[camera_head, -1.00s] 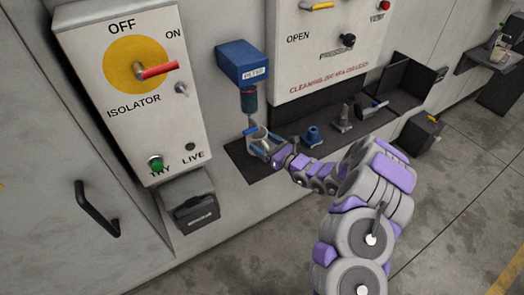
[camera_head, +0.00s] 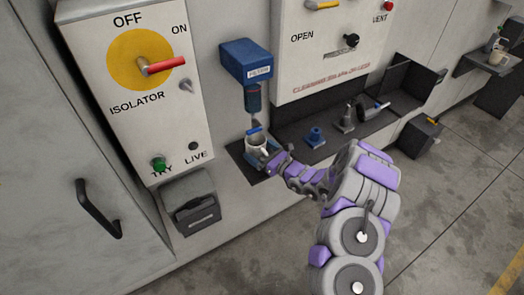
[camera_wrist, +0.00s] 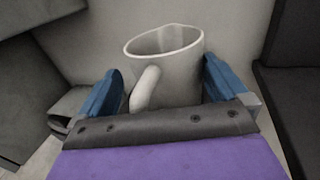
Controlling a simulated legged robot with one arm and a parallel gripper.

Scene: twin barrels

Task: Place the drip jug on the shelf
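The drip jug (camera_head: 257,142) is a pale cup with a handle, upright under the blue filter housing (camera_head: 246,62) on the wall. In the wrist view the jug (camera_wrist: 180,75) stands between the two blue fingers of my gripper (camera_wrist: 163,80), its handle towards my palm. The right fingertip looks close against the jug, and a narrow gap seems to show at the left one. I cannot tell whether the fingers press on it. In the head view my gripper (camera_head: 258,148) is at the jug, partly hidden by it. The jug's base is hidden in the wrist view.
A dark ledge (camera_head: 290,152) runs along the wall, with a small blue part (camera_head: 314,137) and grey fittings (camera_head: 346,118) right of the jug. The isolator panel (camera_head: 140,85) is on the left. A shelf (camera_head: 487,60) with a small cup is at the far right.

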